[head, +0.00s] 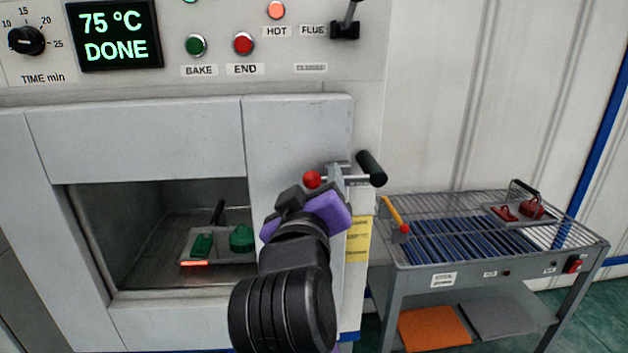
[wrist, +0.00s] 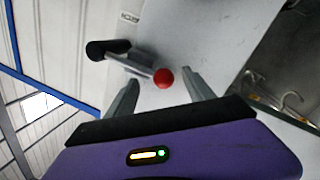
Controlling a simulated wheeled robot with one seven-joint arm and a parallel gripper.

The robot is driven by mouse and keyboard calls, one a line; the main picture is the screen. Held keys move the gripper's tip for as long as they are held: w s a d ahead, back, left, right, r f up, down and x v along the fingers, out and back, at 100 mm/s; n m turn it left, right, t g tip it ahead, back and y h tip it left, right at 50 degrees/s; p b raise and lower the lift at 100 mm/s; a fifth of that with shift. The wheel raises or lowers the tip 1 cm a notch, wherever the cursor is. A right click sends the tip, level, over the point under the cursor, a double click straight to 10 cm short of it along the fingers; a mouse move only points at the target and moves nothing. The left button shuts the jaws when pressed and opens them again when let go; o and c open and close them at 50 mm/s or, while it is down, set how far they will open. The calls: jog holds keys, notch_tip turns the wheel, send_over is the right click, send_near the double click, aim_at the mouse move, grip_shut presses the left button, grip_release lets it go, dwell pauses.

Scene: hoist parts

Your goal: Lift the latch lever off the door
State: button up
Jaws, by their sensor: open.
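The latch assembly stands at the right edge of the white oven front (head: 295,130) in the head view. It has a red ball (head: 312,180), a metal bar and a black handle (head: 371,168). In the wrist view the red ball (wrist: 163,78) and black handle (wrist: 107,50) sit at opposite ends of the bar. My gripper (wrist: 160,80) is open, its two grey fingers pointing at the latch. The red ball appears between the fingertips; I cannot tell whether they touch it. In the head view my purple gripper body is just below the latch and its fingers are mostly hidden.
The oven opening (head: 85,230) at left holds a tray with green parts (head: 241,238). A wire-topped cart (head: 480,265) stands close on the right, with a yellow-handled tool (head: 392,211) and a tray of red parts (head: 531,207). The panel above reads 75 °C DONE.

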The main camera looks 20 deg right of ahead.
jog(key=shift+w+d, duration=0.1)
jog(key=shift+w, duration=0.05)
jog(key=shift+c, duration=0.4)
grip_shut()
